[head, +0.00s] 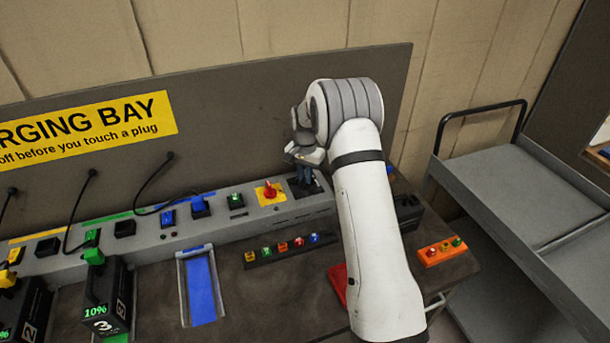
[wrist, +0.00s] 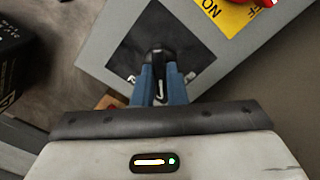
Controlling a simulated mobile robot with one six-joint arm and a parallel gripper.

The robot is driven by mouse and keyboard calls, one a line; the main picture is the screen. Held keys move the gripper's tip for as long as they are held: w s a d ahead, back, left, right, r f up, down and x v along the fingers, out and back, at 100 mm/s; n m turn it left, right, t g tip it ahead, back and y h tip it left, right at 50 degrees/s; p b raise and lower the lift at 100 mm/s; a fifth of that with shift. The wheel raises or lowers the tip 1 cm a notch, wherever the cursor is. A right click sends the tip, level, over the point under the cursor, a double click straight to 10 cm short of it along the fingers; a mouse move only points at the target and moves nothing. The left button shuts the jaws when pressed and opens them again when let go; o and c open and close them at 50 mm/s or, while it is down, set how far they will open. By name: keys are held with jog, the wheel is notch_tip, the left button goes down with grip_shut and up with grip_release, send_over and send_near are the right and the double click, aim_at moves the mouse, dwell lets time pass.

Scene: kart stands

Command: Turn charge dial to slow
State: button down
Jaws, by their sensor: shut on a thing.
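The charge dial (wrist: 157,55) is a black knob on a dark square plate (wrist: 192,45) set in the top of the grey console (head: 210,230). My gripper (wrist: 160,78) has its two blue fingers on either side of the knob, shut on it. A small white mark shows between the fingers, and a white letter lies on the plate to the right. In the head view my gripper (head: 305,172) reaches down at the console's right end. The dial is mostly hidden there, and where its pointer stands cannot be read.
A red switch (head: 270,190) on a yellow plate sits just left of the dial. A black strip of coloured plugs (head: 282,247), a blue-floored tray (head: 201,290) and a battery marked 3 (head: 103,300) are in front. A grey cart (head: 500,190) stands at right.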

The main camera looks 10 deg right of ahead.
jog(key=shift+f+n+b, duration=0.15)
jog(key=shift+n+b, duration=0.75)
jog(key=shift+n, duration=0.1)
jog(key=shift+n+b, duration=0.85)
jog(key=shift+n, duration=0.35)
jog(key=shift+n+b, duration=0.95)
jog(key=shift+n, duration=1.35)
jog(key=c, duration=1.5)
grip_release()
jog(key=shift+o, duration=0.2)
jog(key=shift+r, duration=0.25)
